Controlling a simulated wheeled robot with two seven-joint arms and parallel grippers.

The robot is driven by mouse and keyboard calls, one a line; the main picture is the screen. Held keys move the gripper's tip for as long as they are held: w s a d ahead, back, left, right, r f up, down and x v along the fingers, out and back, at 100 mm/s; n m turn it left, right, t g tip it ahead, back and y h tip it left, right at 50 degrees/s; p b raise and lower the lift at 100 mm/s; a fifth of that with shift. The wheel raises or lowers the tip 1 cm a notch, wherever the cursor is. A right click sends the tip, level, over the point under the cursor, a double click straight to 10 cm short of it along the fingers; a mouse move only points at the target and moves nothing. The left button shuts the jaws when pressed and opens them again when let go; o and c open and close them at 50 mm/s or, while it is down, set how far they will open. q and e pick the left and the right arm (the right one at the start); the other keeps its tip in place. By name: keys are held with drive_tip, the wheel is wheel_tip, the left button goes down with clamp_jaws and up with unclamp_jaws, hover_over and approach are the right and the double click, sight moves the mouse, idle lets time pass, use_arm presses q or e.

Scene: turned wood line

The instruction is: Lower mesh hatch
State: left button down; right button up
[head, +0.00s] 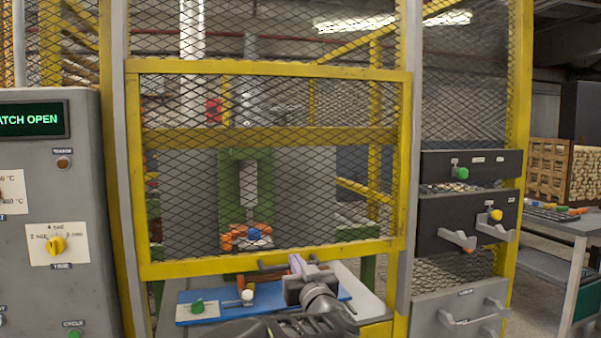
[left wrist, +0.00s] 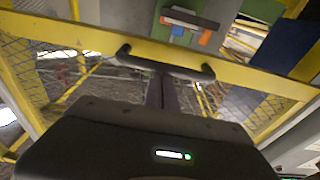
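The mesh hatch is a yellow-framed panel with a bottom rail (head: 210,267); it is raised, with an opening below it. A dark bar handle (head: 270,265) sits on the bottom rail; it also shows in the left wrist view (left wrist: 197,73). My left gripper (head: 297,265) is at the handle. Its narrow purplish fingers (left wrist: 161,92) lie close together, pointing across the handle bar, and look shut; whether they touch the bar is unclear. The display (head: 35,120) on the left cabinet reads "...ATCH OPEN". My right gripper is not in view.
Below the hatch is a blue board (head: 182,320) with a green knob (head: 197,306). Dark drawers (head: 470,220) with handles stick out at right. A grey bench (head: 560,222) stands farther right.

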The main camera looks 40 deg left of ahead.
use_arm(q)
wheel_tip(320, 180, down, 22)
drive_tip(key=b, duration=1.1)
drive_tip(key=shift+f, duration=0.15)
drive_tip(key=r+v, duration=0.1)
drive_tip(key=v, duration=0.6)
drive_tip(key=shift+s+d, duration=0.2)
